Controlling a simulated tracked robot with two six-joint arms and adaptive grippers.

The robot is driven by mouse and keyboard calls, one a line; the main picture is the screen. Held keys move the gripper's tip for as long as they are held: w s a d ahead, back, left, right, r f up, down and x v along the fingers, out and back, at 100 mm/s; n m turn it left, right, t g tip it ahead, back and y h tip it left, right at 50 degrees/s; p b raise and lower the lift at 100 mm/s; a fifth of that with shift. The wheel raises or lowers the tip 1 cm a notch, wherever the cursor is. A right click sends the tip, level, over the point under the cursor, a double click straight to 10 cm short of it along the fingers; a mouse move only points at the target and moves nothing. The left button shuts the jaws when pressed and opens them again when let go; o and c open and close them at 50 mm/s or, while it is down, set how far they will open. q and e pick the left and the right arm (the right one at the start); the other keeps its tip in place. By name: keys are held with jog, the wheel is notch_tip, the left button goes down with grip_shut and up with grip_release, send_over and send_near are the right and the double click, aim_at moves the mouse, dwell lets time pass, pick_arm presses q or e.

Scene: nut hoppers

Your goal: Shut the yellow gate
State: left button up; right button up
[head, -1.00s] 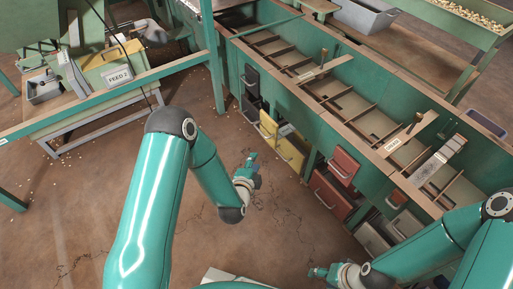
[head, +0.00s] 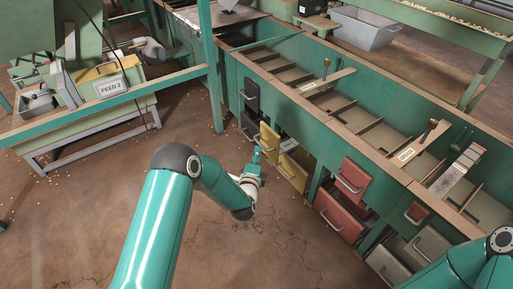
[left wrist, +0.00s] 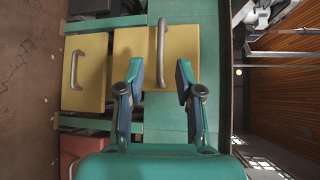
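An upper yellow gate (head: 270,140) with a metal handle is on the front of the green hopper bench in the head view. A lower yellow gate (head: 294,173) sits below it to the right. In the left wrist view the upper gate (left wrist: 183,45) and the lower gate (left wrist: 92,60) appear side by side, turned on their sides. My left gripper (head: 256,156) is close in front of the yellow gates. Its fingers (left wrist: 160,78) are apart and empty, with the upper gate's handle beyond the gap. I cannot tell whether they touch the gate. My right gripper is out of view.
Black gates (head: 251,87) are left of the yellow ones. Red gates (head: 353,179) and grey gates (head: 386,264) are to the right. A green post (head: 209,65) and rail stand at the left, near the FEED 2 box (head: 112,88). The floor before the bench is clear.

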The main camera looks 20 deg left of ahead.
aim_at(260, 144)
pick_arm(q)
jog(key=shift+w+a+f+b, duration=0.2)
jog(key=shift+w+b, duration=0.2)
jog(key=shift+w, duration=0.8)
jog(key=shift+w+a+f+b, duration=0.15)
jog(key=shift+w+b, duration=0.2)
jog(key=shift+w, duration=0.85)
jog(key=shift+w+a+f+b, duration=0.15)
jog(key=shift+w+b, duration=0.25)
jog(key=shift+w, duration=0.8)
grip_shut()
